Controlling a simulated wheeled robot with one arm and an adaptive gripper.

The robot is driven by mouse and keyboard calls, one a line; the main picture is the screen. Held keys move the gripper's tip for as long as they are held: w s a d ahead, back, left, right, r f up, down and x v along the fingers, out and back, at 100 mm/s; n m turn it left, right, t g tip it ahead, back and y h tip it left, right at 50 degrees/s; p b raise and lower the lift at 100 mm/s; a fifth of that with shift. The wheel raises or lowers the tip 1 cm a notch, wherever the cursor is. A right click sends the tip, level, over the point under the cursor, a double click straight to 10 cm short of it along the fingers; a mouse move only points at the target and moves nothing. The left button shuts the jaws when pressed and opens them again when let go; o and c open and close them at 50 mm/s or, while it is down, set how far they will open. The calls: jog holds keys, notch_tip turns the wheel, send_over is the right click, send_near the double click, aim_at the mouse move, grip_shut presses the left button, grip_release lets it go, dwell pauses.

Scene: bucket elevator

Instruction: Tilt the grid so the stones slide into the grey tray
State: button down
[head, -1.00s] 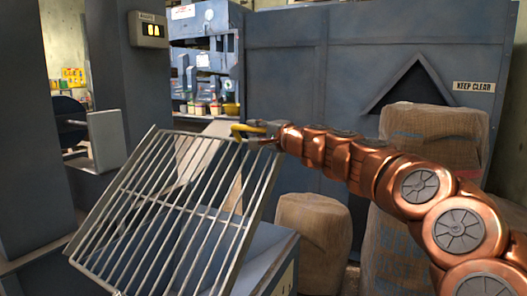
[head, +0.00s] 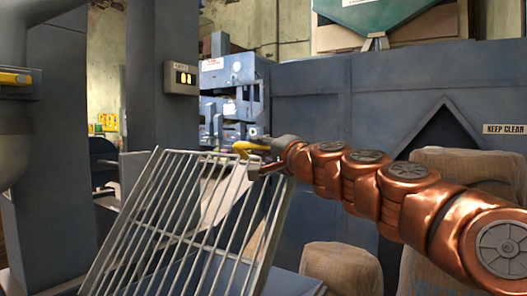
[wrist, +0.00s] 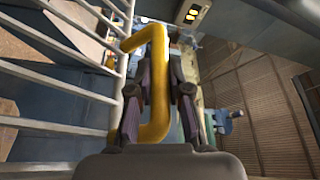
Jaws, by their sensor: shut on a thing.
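The grid (head: 185,215), a frame of pale metal bars, stands steeply tilted in the head view, its upper edge raised. Its lower end runs out of the bottom of the picture. My gripper (head: 258,152) is at the upper right corner of the grid, shut on the yellow handle (head: 246,147). In the wrist view my gripper (wrist: 160,88) has its two dark fingers on either side of the yellow handle (wrist: 155,55), and the grid bars (wrist: 60,75) run along the left. I see no stones on the visible bars. I cannot make out the grey tray.
A blue-grey box (head: 300,284) shows below the grid. A pillar (head: 150,60) with a small display box (head: 181,78) rises behind the grid.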

jog(key=shift+a, duration=0.1)
jog(key=c, duration=1.1)
grip_release()
jog(key=shift+s, duration=0.1)
jog(key=shift+s+d, duration=0.5)
jog(key=v, duration=1)
jog(key=shift+s+f, duration=0.2)
jog(key=shift+s, duration=0.15)
jog(key=shift+r, duration=0.1)
